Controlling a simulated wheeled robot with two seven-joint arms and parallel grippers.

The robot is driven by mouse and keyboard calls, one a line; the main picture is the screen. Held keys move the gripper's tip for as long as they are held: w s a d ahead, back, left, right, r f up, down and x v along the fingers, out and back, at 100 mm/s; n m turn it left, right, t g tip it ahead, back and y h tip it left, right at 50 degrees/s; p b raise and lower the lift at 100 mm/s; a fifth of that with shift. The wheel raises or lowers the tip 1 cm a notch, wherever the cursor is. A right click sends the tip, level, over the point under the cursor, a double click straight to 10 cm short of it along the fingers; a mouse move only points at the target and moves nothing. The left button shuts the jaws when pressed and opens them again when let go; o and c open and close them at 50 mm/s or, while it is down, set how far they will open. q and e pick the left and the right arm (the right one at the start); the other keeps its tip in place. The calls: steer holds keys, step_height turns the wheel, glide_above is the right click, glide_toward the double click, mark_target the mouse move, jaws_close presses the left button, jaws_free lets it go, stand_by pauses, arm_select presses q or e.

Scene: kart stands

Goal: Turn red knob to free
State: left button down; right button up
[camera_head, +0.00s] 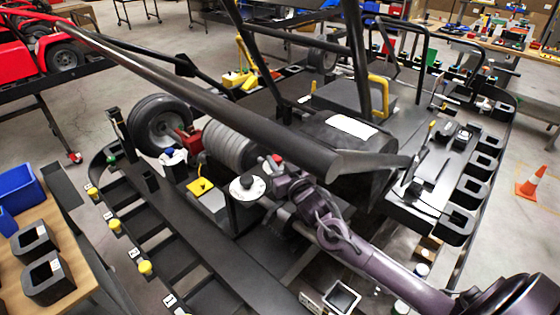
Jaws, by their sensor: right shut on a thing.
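My right arm comes in from the lower right, and its gripper (283,172) is at the middle of the kart, just right of a round white dial. A small red part, which looks like the red knob (277,159), shows at the gripper's tip. The gripper is shut on it; the fingers and much of the knob are hard to make out at this size. The knob's turned position cannot be read. The white dial (240,194) with a black knob on top stands beside the gripper, apart from the red part. My left gripper is not in view.
A thick black frame bar (230,95) crosses above the work area, close to the gripper. A ribbed grey cylinder (228,145) and a yellow switch plate (200,187) are to the left. An orange cone (531,182) is at far right.

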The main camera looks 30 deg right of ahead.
steer(key=o, duration=1)
steer(key=shift+c, duration=0.2)
steer(key=shift+s+f, duration=0.1)
steer(key=shift+s, duration=0.2)
steer(key=shift+s+a+b, duration=0.2)
steer(key=shift+s+b, duration=1)
steer(key=shift+s, duration=2.4)
